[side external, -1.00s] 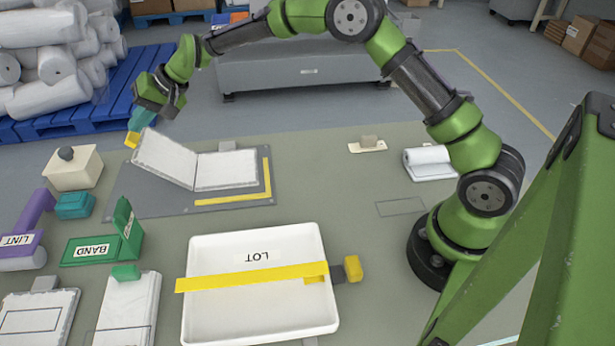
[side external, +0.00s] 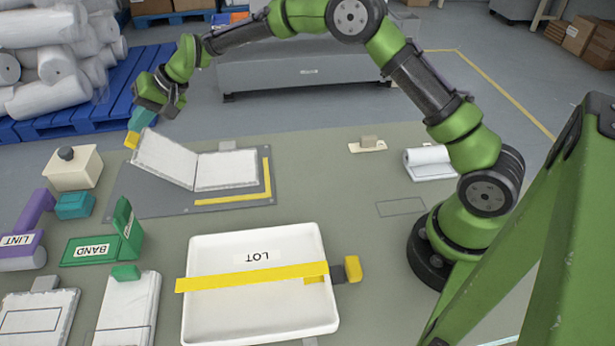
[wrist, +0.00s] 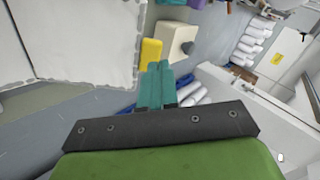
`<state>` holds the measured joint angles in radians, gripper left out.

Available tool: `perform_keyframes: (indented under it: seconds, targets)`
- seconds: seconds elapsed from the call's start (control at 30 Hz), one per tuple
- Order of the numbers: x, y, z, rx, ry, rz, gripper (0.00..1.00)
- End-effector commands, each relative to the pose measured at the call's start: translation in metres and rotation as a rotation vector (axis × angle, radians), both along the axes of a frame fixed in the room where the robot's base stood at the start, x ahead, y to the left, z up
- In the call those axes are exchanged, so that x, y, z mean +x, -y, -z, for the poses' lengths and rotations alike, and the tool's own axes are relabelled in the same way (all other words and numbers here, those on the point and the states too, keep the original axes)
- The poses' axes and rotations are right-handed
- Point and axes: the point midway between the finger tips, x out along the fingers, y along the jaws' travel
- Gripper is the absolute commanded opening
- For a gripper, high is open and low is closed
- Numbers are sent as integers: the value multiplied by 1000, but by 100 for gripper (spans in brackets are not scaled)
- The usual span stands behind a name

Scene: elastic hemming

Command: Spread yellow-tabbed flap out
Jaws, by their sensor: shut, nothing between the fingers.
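The white flap (side external: 166,158) with the yellow tab (side external: 131,141) is tilted up at the left of the work mat, its tabbed outer edge raised. It is joined to a white panel (side external: 227,171) lying flat on its right. My gripper (side external: 138,124) is at the flap's raised outer corner, its teal fingertips close to the yellow tab. In the wrist view the teal fingers (wrist: 156,72) are together and empty. The tab (wrist: 150,53) shows just beyond and left of their tips, and the white flap (wrist: 102,40) with its stitched edge is at upper left. I cannot tell whether the fingers touch the tab.
The grey mat (side external: 150,203) carries a yellow corner guide (side external: 267,178). A cream box (side external: 73,168) and a teal block (side external: 75,205) stand left of it. A white LOT tray (side external: 210,320) with a yellow strip sits in front. The table is mostly clear to the right.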

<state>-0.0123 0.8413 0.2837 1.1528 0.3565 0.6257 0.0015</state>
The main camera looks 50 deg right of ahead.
Motion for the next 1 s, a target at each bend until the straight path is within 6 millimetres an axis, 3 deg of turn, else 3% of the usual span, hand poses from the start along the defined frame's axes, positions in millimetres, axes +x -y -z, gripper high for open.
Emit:
perform_keyframes:
  seconds: [0.5, 1.0]
  targets:
    - [0, 0, 1, 0, 0, 0, 0]
    - [10, -11, 14, 0, 0, -1, 0]
